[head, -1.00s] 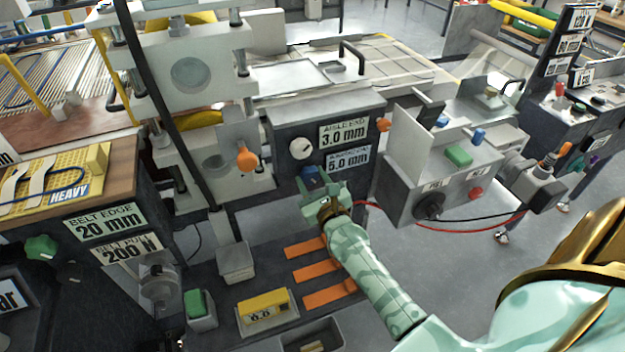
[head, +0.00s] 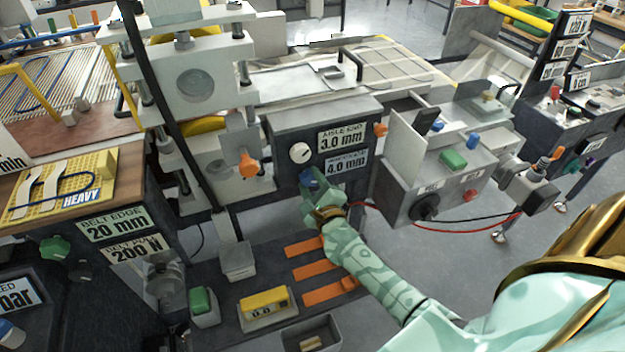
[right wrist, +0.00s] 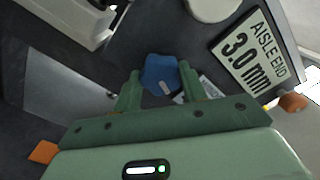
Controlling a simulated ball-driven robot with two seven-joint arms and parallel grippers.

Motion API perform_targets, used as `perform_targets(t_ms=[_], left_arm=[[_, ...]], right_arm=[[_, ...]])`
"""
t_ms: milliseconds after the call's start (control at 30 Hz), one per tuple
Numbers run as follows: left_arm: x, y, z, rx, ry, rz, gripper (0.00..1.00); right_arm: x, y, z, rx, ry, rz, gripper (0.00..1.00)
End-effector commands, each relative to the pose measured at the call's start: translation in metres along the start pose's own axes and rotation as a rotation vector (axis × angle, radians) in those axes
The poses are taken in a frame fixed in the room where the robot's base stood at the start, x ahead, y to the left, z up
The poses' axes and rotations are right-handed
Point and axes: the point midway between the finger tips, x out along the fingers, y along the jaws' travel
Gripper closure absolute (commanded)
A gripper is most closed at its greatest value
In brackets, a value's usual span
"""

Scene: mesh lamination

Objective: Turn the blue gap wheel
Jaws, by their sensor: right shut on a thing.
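The blue gap wheel (head: 307,176) is on the front of the dark grey box (head: 285,150), below a white dial. My right gripper (head: 316,195) reaches up to it from below and is shut on it. In the right wrist view the blue wheel (right wrist: 161,74) sits between the two green fingers (right wrist: 160,90). The label beside the wheel (head: 346,165) reads 4.0 mm and is partly hidden in the right wrist view. The label above it (head: 343,137) reads AISLE END 3.0 mm. My left gripper is not in view.
An orange knob (head: 248,165) is left of the box and a small orange one (head: 380,130) is at its right edge. A grey box with a black knob (head: 425,207) and a red cable stand to the right. Orange strips (head: 315,268) lie below.

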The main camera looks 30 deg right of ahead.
Motion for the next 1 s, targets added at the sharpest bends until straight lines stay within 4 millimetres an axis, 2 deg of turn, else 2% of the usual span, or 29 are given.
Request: perform_targets(t_ms=[500, 1000], left_arm=[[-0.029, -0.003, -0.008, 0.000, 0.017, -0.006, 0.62], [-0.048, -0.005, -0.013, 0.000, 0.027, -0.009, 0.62]], right_arm=[[0.000, -0.001, 0.001, -0.489, 0.000, 0.001, 0.81], [0.000, 0.000, 0.000, -0.905, 0.000, 0.002, 0.81]])
